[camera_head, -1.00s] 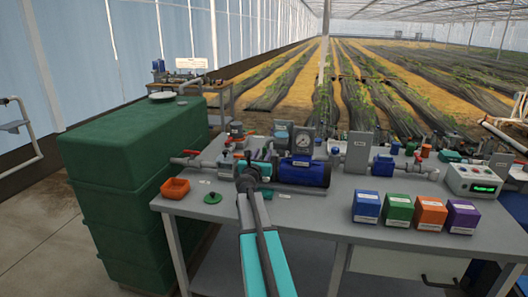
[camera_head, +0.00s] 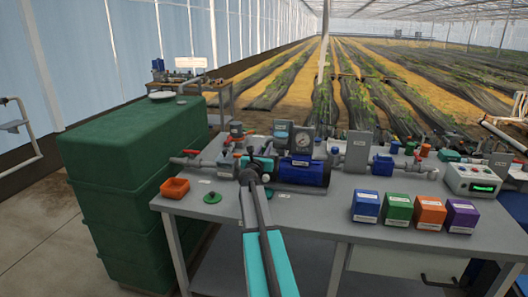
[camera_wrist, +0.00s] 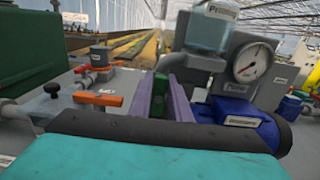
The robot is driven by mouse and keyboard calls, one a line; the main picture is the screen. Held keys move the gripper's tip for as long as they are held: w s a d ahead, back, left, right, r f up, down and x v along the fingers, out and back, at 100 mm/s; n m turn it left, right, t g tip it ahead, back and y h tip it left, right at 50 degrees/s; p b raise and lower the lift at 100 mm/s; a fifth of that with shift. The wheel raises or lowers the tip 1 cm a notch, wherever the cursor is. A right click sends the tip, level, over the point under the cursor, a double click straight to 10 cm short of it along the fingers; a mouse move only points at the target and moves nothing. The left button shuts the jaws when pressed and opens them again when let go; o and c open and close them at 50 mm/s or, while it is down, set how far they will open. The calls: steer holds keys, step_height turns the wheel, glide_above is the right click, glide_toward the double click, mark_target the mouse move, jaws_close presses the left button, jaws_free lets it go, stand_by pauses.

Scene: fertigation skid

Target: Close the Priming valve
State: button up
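The clear pot labelled Priming (camera_wrist: 208,35) stands at the top middle of the wrist view, with grey pipework below it. It also shows in the head view (camera_head: 281,129). My gripper (camera_wrist: 163,98) shows as two pale purple fingers pointing toward this pipework. A dark green piece (camera_wrist: 161,86), perhaps a valve handle, shows between the fingers; I cannot tell whether they touch it. In the head view my arm hides the gripper's tips. A valve with an orange handle (camera_wrist: 98,98) lies left of the fingers. Which handle is the Priming valve's is not readable.
A pressure gauge (camera_wrist: 252,63) and the blue pump (camera_wrist: 240,118) stand close on the right. Four labelled boxes stand at the right front. The green tank (camera_head: 135,150) borders the left.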

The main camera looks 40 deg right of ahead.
jaws_close()
steer(key=shift+f+m+b, duration=0.1)
steer(key=shift+m+b, duration=0.2)
steer(key=shift+b, duration=0.05)
steer(key=m+b, duration=0.2)
steer(key=b, duration=0.1)
steer(key=m+b, duration=0.1)
steer(key=m, duration=0.1)
steer(key=shift+s+d+f, duration=0.15)
steer(key=shift+s+f, duration=0.05)
steer(key=shift+s, duration=0.1)
steer(key=m+b, duration=0.4)
steer(key=shift+s+d+f+b, duration=0.15)
steer(key=shift+s+f+b, duration=0.05)
steer(key=shift+b, duration=0.2)
steer(key=m+b, duration=0.7)
steer(key=shift+s+d+f, duration=0.1)
steer(key=shift+s+f, duration=0.1)
steer(key=shift+f, duration=0.2)
steer(key=shift+m+b, duration=1.25)
steer(key=shift+m, duration=0.05)
